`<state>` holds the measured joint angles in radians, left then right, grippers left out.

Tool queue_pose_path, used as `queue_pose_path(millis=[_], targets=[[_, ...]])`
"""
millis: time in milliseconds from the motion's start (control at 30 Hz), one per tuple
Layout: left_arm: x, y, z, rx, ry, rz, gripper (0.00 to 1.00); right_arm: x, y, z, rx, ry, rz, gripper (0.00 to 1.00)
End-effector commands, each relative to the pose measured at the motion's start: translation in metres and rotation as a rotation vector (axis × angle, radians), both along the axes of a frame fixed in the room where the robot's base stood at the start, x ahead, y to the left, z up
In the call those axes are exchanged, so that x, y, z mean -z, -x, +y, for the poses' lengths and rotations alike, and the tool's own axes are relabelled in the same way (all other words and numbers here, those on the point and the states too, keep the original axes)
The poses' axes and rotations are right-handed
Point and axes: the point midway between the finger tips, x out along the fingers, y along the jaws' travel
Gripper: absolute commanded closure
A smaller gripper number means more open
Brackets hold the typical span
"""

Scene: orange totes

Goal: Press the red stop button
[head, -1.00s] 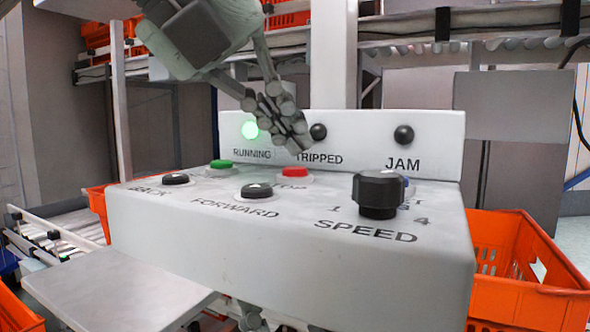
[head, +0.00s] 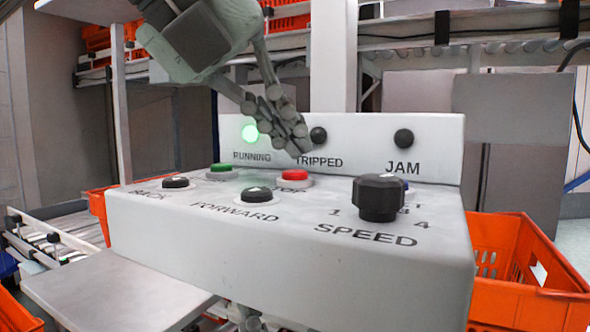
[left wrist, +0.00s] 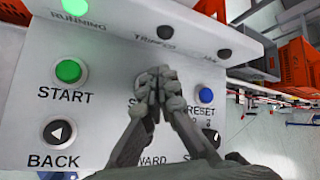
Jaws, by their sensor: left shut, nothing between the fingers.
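The red stop button (head: 296,177) sits on the top face of a white control box (head: 290,245), between the green start button (head: 221,170) and the black speed knob (head: 381,197). My left gripper (head: 300,146) comes from the upper left, shut and empty, its fingertips a little above the red button in the head view. In the left wrist view the shut fingers (left wrist: 154,84) cover the red button and most of its label. Whether the fingertips touch the button cannot be told for sure; a small gap shows in the head view. My right gripper is not clearly in view.
A lit green RUNNING lamp (head: 250,133) and dark TRIPPED (head: 318,135) and JAM (head: 403,138) lamps are on the raised back panel. The black FORWARD button (head: 257,195) and BACK button (head: 175,182) are near the front. An orange tote (head: 525,270) stands at right.

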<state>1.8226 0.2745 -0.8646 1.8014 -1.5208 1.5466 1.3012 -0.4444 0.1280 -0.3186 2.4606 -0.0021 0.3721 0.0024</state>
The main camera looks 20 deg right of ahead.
Motion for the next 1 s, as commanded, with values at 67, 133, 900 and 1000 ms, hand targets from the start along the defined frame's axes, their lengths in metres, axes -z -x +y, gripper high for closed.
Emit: queue_pose_path(millis=[67, 133, 900, 1000], targets=[[0.000, 0.000, 0.000, 0.000, 0.000, 0.000, 1.00, 0.000, 0.000, 0.000, 0.000, 0.000, 0.000, 0.60], [0.000, 0.000, 0.000, 0.000, 0.000, 0.000, 1.00, -0.001, 0.001, 0.000, -0.001, -0.002, -0.001, 0.60], [0.009, 0.000, 0.000, 0.000, 0.000, 0.000, 1.00, 0.010, 0.000, 0.000, -0.001, -0.001, -0.001, 0.60], [0.011, 0.000, 0.000, 0.000, 0.000, 0.000, 1.00, 0.011, 0.000, 0.000, -0.001, -0.001, -0.001, 0.60]])
